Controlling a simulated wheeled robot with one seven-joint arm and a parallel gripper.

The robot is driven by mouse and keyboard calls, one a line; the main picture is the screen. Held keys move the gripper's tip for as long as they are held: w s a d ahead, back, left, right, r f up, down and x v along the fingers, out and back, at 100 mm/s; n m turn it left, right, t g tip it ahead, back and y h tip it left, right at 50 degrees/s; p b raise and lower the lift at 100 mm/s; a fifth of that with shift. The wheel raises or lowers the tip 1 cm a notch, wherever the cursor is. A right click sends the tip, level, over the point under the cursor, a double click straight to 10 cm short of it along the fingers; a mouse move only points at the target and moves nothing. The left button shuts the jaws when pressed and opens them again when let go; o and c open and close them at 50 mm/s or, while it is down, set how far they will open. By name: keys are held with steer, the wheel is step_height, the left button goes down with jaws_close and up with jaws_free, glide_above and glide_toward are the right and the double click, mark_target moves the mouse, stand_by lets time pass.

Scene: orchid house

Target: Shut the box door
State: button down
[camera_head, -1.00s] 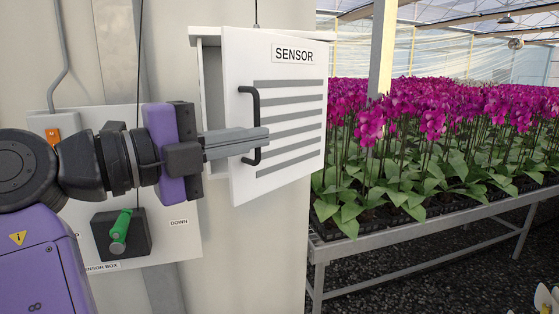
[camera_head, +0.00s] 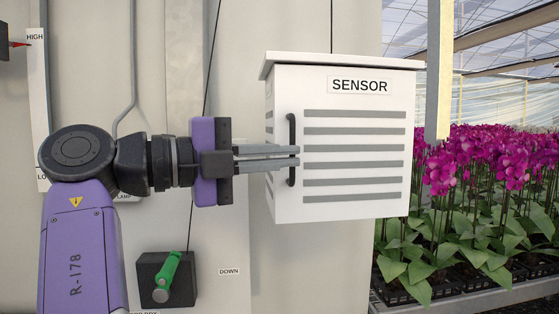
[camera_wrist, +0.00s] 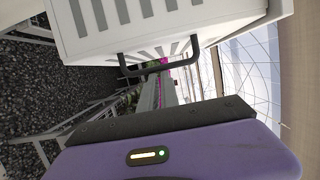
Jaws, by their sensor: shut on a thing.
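The white sensor box (camera_head: 268,150) hangs on the wall at the centre of the head view. Its louvred door (camera_head: 355,155), marked SENSOR, lies flush against the box front, with no gap visible. A dark handle (camera_head: 291,128) runs upright along the door's left edge. My gripper (camera_head: 297,156) reaches in from the left, and its grey fingers are shut on the handle.
A green-handled lever (camera_head: 168,275) on a dark block is below my arm, beside a DOWN label (camera_head: 229,271). Benches of pink orchids (camera_head: 470,170) stand at the right. A thin cable (camera_head: 213,60) hangs behind my arm.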

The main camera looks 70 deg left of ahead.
steer(key=shift+s+a+f+n+y, duration=0.15)
steer(key=shift+a+n+y, duration=0.1)
steer(key=shift+a, duration=0.25)
steer(key=shift+s+a+f+n+y, duration=0.1)
steer(key=shift+a+n+y, duration=0.15)
steer(key=shift+a, duration=0.25)
steer(key=s+d+m+h+b, duration=0.1)
steer(key=s+d, duration=0.1)
steer(key=s, duration=0.5)
steer(key=shift+s+d+r+b, duration=0.15)
steer(key=shift+s+r+b, duration=0.05)
steer(key=shift+r+b, duration=0.15)
